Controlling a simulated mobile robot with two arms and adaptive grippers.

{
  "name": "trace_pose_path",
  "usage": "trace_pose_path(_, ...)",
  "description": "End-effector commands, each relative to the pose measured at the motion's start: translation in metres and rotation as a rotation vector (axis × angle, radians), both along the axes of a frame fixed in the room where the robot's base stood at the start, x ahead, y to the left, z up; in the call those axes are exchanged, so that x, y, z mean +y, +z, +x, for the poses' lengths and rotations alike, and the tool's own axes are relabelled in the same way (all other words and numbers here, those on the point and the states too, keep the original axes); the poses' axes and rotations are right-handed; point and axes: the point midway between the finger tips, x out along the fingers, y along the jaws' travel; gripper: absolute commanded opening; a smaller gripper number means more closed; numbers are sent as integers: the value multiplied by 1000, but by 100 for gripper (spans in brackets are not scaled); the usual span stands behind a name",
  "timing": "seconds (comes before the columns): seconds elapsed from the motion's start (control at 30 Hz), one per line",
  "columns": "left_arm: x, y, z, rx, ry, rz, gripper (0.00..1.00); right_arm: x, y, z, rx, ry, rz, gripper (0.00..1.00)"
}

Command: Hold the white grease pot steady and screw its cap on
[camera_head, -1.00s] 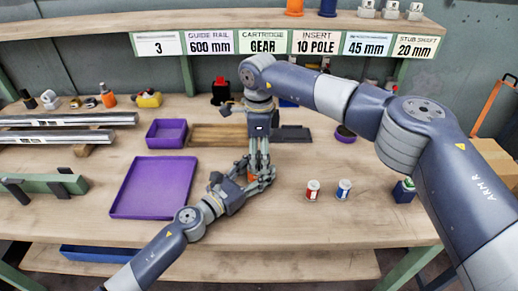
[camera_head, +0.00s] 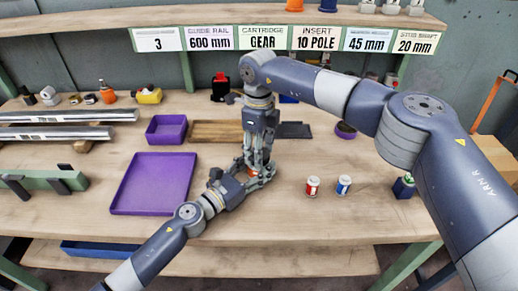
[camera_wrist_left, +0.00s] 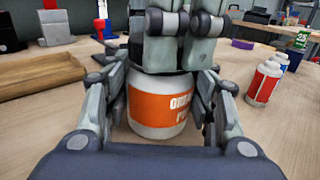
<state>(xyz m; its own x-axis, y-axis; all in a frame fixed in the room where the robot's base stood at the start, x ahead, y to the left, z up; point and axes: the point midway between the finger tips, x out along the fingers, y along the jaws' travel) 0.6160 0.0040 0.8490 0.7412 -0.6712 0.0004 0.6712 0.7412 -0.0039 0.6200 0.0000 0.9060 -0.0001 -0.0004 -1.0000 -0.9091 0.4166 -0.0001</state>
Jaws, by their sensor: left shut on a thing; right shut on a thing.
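The white grease pot (camera_wrist_left: 160,118) with an orange label stands upright in the left wrist view. In the head view only a bit of its orange label (camera_head: 251,172) shows between the fingers. My left gripper (camera_head: 262,177) is shut around the pot, one finger on each side of it. My right gripper (camera_head: 257,158) points straight down from above, its fingers at the top of the pot; they also show in the left wrist view (camera_wrist_left: 180,52).
A red-labelled pot (camera_head: 312,186) and a blue-labelled pot (camera_head: 344,185) stand to the right. A purple tray (camera_head: 121,207) lies to the left, a purple bin (camera_head: 165,129) behind it. A wooden tray (camera_head: 212,131) is behind the grippers. The front bench strip is clear.

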Motion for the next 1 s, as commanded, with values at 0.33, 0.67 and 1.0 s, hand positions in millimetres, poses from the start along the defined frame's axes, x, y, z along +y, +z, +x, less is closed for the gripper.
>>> trace_pose_path(0.33,0,-2,0,3,0,1,0,0,0,0,1,3,0,66)
trace_pose_path(0.67,0,-2,0,3,0,1,0,0,15,1,-3,3,1,66)
trace_pose_path(1.0,0,-2,0,3,0,1,0,0,45,0,0,3,0,66)
